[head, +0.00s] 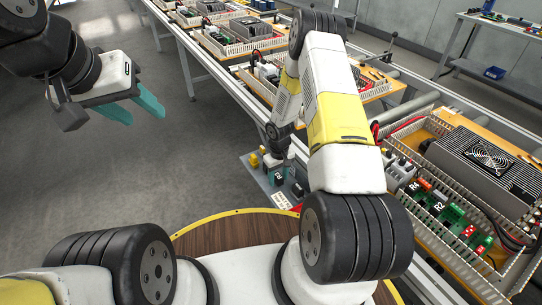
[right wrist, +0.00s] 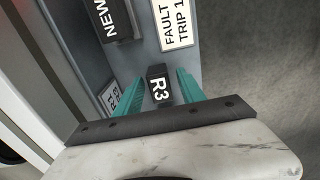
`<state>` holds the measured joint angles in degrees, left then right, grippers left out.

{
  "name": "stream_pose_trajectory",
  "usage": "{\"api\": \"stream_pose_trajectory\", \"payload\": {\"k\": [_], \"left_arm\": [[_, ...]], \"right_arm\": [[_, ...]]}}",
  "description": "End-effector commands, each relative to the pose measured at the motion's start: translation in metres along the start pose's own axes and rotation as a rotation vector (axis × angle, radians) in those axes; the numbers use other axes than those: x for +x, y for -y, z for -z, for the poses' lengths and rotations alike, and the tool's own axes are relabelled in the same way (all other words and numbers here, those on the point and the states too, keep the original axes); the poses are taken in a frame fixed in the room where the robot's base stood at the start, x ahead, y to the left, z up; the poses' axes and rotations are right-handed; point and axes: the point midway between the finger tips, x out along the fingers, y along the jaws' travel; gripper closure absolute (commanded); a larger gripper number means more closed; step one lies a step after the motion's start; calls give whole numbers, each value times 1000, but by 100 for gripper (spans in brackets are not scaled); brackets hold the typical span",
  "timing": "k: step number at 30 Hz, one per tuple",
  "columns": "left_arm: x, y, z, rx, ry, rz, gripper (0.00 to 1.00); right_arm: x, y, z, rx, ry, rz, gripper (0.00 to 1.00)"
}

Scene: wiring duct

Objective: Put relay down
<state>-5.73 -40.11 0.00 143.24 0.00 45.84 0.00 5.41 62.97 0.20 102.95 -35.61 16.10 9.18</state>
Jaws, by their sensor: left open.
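A black relay marked R3 (right wrist: 159,87) sits between the teal fingers of my right gripper (right wrist: 160,88) in the right wrist view. Narrow gaps show on both sides of the relay, so the gripper looks open around it. The relay is over a grey tray (right wrist: 140,60); its underside is hidden, so I cannot tell how it rests. In the head view, my right gripper (head: 276,166) reaches down to that tray beside the round wooden top. My left gripper (head: 136,108) is open and empty, over bare floor at the upper left.
The tray has a block (right wrist: 117,22) labelled NEW and a FAULT TRIP 1 label (right wrist: 174,22). At right, a duct-framed panel (head: 408,222) holds relays marked R4 and R2, green terminals and a fan unit (head: 487,160). More panels line the conveyor behind.

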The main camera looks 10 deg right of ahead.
Motion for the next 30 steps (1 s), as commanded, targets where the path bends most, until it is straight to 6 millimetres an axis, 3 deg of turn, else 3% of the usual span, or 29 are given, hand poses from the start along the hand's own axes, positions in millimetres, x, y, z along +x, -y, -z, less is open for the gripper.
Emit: {"api": "stream_pose_trajectory", "payload": {"k": [8,21,30], "left_arm": [[0,0,0,0,0,0,53],[0,0,0,0,0,0,53],[0,0,0,0,0,0,53]], "right_arm": [[-7,0,0,0,-1,-1,53],[-92,0,1,1,-4,-1,53],[-129,-1,1,4,-7,-4,53]]}}
